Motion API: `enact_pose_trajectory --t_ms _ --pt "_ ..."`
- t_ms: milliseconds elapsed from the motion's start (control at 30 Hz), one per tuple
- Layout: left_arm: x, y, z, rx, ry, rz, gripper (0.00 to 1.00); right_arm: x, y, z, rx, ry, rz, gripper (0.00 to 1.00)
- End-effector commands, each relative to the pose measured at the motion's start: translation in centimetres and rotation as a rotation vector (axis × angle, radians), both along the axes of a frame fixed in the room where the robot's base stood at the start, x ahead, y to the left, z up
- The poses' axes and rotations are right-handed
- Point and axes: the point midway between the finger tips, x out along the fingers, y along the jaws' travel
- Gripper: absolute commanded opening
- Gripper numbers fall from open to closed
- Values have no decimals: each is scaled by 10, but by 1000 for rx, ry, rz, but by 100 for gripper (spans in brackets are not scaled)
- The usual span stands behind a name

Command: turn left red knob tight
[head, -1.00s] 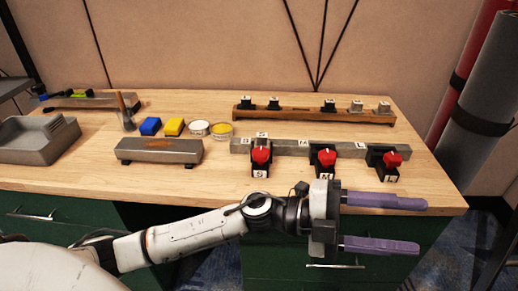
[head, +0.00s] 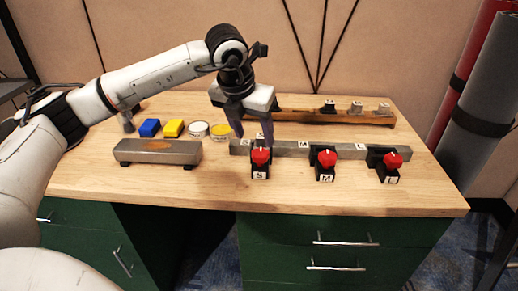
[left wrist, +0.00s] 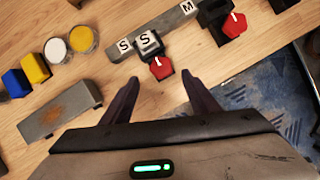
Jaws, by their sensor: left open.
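The left red knob (head: 261,156) sits on a black block labelled S at the left end of a grey bar (head: 287,149). It also shows in the left wrist view (left wrist: 161,68), close in front of and between the fingertips. My left gripper (head: 252,130) points down from above, over the left end of the bar. Its purple fingers are apart and empty, and they look clear of the knob; the exact height gap is hard to judge. The middle red knob (head: 326,157), labelled M, and the right red knob (head: 393,160), labelled L, stand further right. My right gripper is not in view.
A wooden rack (head: 295,115) with black and grey pieces stands behind the bar, partly hidden by my gripper. A grey block (head: 158,152), blue and yellow blocks and two round tins lie to the left. The table's front strip (head: 300,197) is clear.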

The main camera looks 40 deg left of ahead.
Motion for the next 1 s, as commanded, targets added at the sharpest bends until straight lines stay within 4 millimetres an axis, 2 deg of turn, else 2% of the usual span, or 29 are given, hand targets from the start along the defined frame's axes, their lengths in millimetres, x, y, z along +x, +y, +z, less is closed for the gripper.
enact_pose_trajectory --t_ms 200,400,767,800,1000 --pt "16 2 -39 -2 3 -2 55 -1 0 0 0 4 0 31" --pt "25 3 -62 -3 2 -2 55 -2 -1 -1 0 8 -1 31" --pt "28 3 -69 -3 -1 -3 55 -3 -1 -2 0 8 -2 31" --pt "28 3 -69 -3 -1 -3 53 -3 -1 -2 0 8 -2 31" --pt "28 3 -69 -3 0 -3 19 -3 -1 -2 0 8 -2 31"
